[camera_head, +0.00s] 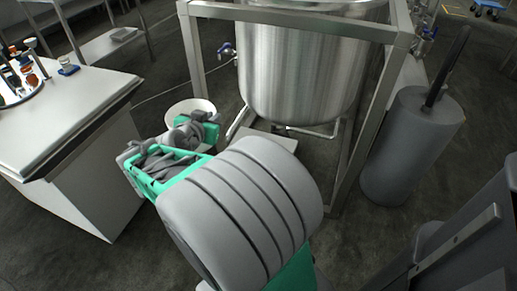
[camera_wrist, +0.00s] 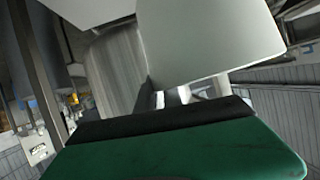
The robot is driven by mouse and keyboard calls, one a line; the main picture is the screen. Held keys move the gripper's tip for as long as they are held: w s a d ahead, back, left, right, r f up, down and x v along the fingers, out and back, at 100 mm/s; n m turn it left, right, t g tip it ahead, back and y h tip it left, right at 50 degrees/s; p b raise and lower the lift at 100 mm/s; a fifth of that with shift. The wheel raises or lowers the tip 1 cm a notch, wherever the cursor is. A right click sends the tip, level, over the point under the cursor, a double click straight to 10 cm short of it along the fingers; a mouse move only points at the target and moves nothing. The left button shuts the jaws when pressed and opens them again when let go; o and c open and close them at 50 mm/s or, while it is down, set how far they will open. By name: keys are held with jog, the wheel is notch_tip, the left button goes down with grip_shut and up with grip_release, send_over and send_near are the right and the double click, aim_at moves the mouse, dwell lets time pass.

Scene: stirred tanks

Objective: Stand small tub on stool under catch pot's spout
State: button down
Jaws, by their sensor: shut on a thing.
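A small white tub (camera_head: 178,110) is in the head view, left of the steel tank's frame. My gripper (camera_head: 203,125) is shut on its near side and hides part of it. The tub looks upright; whether it touches anything below is hidden. A large steel pot (camera_head: 300,70) hangs in a metal frame, with a pipe under its bottom (camera_head: 312,131). A pale flat top (camera_head: 282,140), perhaps the stool, shows low under the pot, partly behind my arm. In the wrist view, a green finger part (camera_wrist: 180,150) fills the bottom, and a pale flat panel, unclear what, stands above it.
A white-topped bench (camera_head: 60,100) with small vessels stands at left. The frame's post (camera_head: 350,130) and a grey cylinder (camera_head: 410,145) with a dark rod stand at right. Dark floor lies between bench and frame.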

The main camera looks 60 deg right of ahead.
jog(key=s+d+f+m+g, duration=0.1)
jog(key=s+d+m+g, duration=0.3)
jog(key=s, duration=0.6)
jog(key=s+d+f+m+g, duration=0.2)
jog(key=s+d, duration=0.4)
jog(key=s, duration=0.4)
jog(key=w+d+f+b, duration=0.2)
jog(key=w+d+f, duration=0.1)
jog(key=d+f, duration=0.1)
jog(key=w+d+f+n+t+b, duration=0.1)
jog(key=w+d+f+b, duration=0.1)
jog(key=d+f, duration=0.2)
jog(key=w+d+f+n+b, duration=0.1)
jog(key=w+d+f+b, duration=0.1)
jog(key=f, duration=0.5)
jog(key=shift+w+d+t+b, duration=0.3)
jog(key=shift+w+d, duration=0.55)
jog(key=shift+d, duration=0.2)
jog(key=shift+r, duration=0.1)
jog(key=c, duration=2)
grip_release()
jog(key=shift+f, duration=0.25)
jog(key=o, duration=0.5)
jog(key=shift+r, duration=0.1)
